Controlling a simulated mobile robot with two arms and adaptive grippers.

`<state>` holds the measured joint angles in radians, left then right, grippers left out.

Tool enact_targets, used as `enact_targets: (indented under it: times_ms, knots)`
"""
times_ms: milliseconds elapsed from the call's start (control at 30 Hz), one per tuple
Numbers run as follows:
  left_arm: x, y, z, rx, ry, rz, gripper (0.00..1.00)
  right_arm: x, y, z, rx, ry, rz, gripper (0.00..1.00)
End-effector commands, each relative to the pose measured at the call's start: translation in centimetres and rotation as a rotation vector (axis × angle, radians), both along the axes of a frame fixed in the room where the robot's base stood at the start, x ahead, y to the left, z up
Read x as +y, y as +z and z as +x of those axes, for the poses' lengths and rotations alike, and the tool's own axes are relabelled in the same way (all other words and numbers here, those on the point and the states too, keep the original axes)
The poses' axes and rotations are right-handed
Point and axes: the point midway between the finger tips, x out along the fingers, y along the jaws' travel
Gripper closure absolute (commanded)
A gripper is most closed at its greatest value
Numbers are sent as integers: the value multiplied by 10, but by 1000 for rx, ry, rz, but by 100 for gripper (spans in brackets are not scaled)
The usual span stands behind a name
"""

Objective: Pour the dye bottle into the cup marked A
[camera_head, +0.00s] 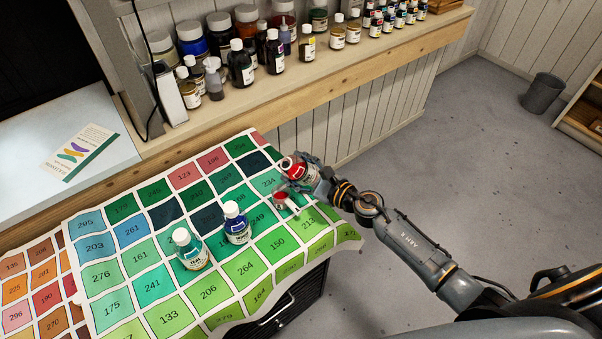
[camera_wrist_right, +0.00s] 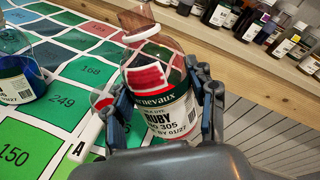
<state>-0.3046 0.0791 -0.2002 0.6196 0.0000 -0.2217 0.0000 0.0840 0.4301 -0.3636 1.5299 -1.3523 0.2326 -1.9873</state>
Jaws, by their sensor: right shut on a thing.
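My right gripper (camera_head: 308,178) is shut around a clear bottle of red dye (camera_head: 295,168), held above the far right part of the colour-chart cloth. In the right wrist view the fingers grip both sides of this bottle (camera_wrist_right: 155,85), whose label reads RUBY; its neck points up and to the left. A small cup (camera_head: 281,200) with red inside stands just below and left of the bottle. The wrist view shows a tag with an A (camera_wrist_right: 79,150) beside this cup, largely hidden by a finger. I cannot tell whether dye is flowing. My left gripper is out of view.
A blue dye bottle (camera_head: 236,223) and a teal one (camera_head: 190,250), both white-capped, stand upright left of the cup on the numbered cloth (camera_head: 206,292). A wooden shelf (camera_head: 330,75) with many bottles runs behind. A leaflet (camera_head: 80,152) lies on the pale surface at left.

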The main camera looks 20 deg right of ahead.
Motion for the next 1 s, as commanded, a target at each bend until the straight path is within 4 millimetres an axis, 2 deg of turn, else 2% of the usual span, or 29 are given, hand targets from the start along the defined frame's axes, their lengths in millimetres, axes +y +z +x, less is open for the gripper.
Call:
enact_targets:
  times_ms: [133, 167, 200, 300, 500, 667, 1000]
  knots:
    - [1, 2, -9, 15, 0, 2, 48, 7, 18, -2, 49, -1, 154, 87]
    - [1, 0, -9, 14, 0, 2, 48, 9, 19, -3, 61, 0, 187, 87]
    - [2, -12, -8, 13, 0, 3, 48, 14, 12, -4, 81, -1, 246, 87]
    - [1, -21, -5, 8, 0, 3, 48, 22, 12, -7, 124, 0, 372, 87]
    - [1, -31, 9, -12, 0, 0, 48, 32, 15, -11, 182, 0, 539, 87]
    - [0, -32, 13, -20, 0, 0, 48, 35, 17, -12, 198, 0, 585, 87]
    - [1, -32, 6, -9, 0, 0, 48, 35, 18, -12, 199, 0, 587, 87]
